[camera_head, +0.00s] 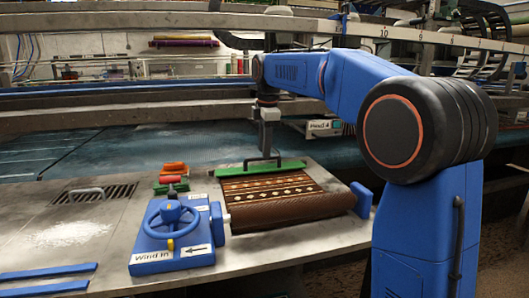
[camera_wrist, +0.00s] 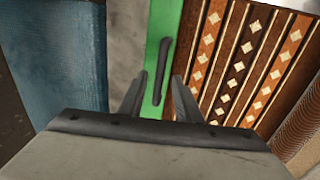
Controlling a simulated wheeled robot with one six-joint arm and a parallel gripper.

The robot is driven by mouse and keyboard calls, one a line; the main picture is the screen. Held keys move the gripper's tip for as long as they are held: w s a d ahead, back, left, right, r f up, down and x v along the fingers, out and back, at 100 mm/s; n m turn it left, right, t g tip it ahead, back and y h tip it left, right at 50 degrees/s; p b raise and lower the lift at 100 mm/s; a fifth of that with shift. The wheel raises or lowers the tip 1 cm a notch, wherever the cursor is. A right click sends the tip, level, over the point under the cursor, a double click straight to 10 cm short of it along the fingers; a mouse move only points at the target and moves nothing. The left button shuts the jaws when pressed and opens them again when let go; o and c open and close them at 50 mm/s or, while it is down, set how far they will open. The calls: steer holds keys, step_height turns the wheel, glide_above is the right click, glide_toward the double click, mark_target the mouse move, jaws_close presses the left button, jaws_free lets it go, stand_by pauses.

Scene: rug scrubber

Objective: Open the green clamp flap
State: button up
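The green clamp flap (camera_head: 230,171) is a long flat bar across the far edge of the patterned rug (camera_head: 268,188). A dark bar handle (camera_head: 262,162) stands on it. In the wrist view the green flap (camera_wrist: 166,18) runs down the picture, with its handle (camera_wrist: 161,72) near the middle. My gripper (camera_head: 267,143) hangs just above the handle in the head view. In the wrist view my gripper's two fingers (camera_wrist: 158,98) are apart, one on each side of the handle's lower end, with nothing held. Whether they are at handle height is unclear.
A blue winding unit with a handwheel (camera_head: 172,222) stands left of the rug roll (camera_head: 280,209). Orange and red-green tools (camera_head: 172,172) lie behind it. A drain grate (camera_head: 103,192), white powder (camera_head: 72,234) and blue strips (camera_head: 48,271) are on the metal table's left.

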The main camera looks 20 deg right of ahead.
steer(key=shift+w+f, duration=0.2)
steer(key=shift+f, duration=0.75)
jaws_close()
